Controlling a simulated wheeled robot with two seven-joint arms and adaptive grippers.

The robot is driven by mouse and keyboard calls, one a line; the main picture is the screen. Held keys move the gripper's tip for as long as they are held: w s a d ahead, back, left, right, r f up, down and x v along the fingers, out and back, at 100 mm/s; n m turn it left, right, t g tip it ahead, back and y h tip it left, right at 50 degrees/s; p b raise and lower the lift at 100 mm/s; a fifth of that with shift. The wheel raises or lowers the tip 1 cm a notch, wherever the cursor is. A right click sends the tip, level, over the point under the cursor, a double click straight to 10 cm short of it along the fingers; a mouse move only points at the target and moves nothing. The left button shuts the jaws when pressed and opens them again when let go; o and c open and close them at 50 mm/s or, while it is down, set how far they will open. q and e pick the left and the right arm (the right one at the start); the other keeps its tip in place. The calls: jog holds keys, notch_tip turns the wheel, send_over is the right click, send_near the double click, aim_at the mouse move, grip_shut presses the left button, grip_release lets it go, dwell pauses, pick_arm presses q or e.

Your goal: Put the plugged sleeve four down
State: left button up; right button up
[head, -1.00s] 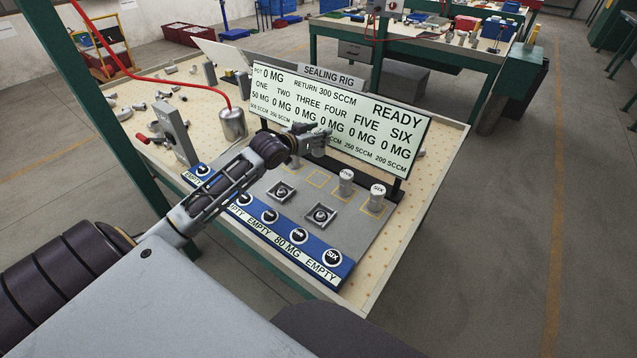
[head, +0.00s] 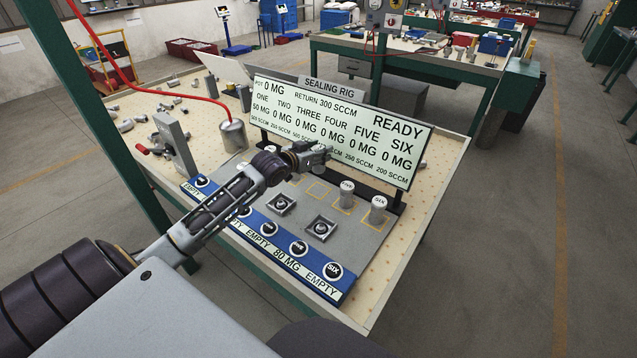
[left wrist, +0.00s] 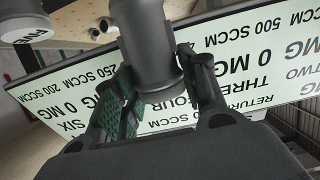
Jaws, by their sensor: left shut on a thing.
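My left gripper (head: 322,154) is shut on a grey sleeve, held in front of the lower edge of the sealing rig's board. In the left wrist view the sleeve (left wrist: 150,45) is a dark grey cylinder with a wider collar, between the two finger pads (left wrist: 160,100). Its number is not visible. Below the gripper in the head view are yellow outlined squares (head: 317,190) on the grey plate. White-topped sleeves five (head: 347,194) and six (head: 378,210) stand upright in the squares to the right. My right gripper is not in view.
The sealing rig board (head: 340,125) reads READY and stands behind the plate. Two square fixtures (head: 282,204) (head: 320,228) sit in front, before a blue strip (head: 270,240) of round numbered knobs. A grey can (head: 232,135) and a lever stand (head: 176,142) are at left.

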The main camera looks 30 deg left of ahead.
aim_at(315, 169)
pick_arm(q)
notch_tip(315, 169, down, 4)
jog(key=shift+f, duration=1.3)
notch_tip(315, 169, down, 2)
jog(key=shift+f+b, duration=0.2)
jog(key=shift+b, duration=0.2)
jog(key=shift+f, duration=0.1)
jog(key=o, duration=0.8)
jog(key=shift+f, duration=0.15)
jog(key=o, duration=0.5)
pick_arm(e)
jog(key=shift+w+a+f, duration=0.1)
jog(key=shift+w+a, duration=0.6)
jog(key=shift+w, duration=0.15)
